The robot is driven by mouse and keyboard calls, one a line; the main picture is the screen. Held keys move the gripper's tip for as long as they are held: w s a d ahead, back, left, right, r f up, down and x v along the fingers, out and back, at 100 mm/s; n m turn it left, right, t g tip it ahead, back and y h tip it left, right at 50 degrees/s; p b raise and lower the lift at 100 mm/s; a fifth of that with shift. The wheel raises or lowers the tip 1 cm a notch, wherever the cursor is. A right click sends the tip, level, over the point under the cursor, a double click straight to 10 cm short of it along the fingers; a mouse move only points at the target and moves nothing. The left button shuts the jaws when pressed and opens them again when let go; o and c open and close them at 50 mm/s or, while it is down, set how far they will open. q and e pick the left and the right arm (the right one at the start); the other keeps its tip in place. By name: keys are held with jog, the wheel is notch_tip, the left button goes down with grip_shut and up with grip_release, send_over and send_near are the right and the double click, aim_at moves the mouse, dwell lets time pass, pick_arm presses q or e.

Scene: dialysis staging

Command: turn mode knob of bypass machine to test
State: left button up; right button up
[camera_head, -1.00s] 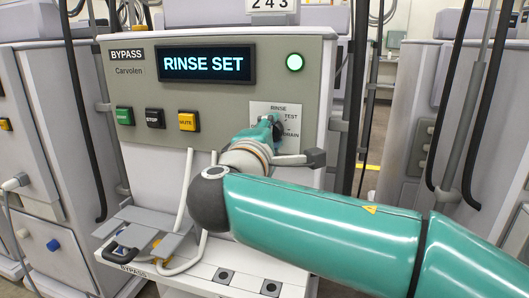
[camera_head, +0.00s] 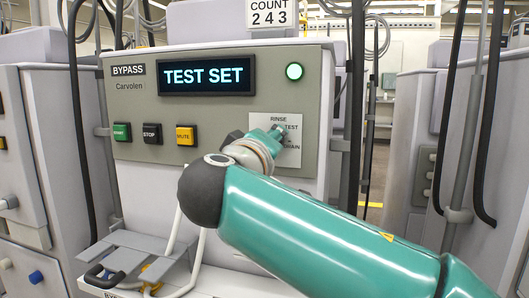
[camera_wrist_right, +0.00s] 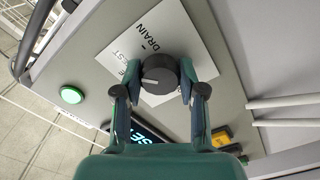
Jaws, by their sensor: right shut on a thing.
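The bypass machine (camera_head: 137,90) stands in front of me, labelled BYPASS and Carvolen. Its display (camera_head: 207,75) reads TEST SET. The mode knob (camera_wrist_right: 159,75) is a dark round knob on a white plate marked RINSE, TEST and DRAIN; the plate (camera_head: 292,152) also shows in the head view, where my right arm partly covers it. My right gripper (camera_wrist_right: 158,88) is shut on the knob, one finger on each side. The same gripper (camera_head: 277,132) is small and partly hidden by its own wrist in the head view. My left gripper is not in view.
Green START (camera_head: 122,132), black STOP (camera_head: 152,134) and yellow MUTE (camera_head: 186,135) buttons sit left of the knob plate. A green lamp (camera_head: 294,71) glows above it. A grey shelf (camera_head: 140,250) with tubing juts out below. Other machines stand on both sides.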

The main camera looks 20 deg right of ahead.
jog(key=shift+w, duration=0.1)
dwell(0.4)
jog(key=o, duration=1.1)
jog(key=shift+w+f, duration=0.1)
jog(key=shift+o, duration=0.2)
jog(key=v, duration=1.2)
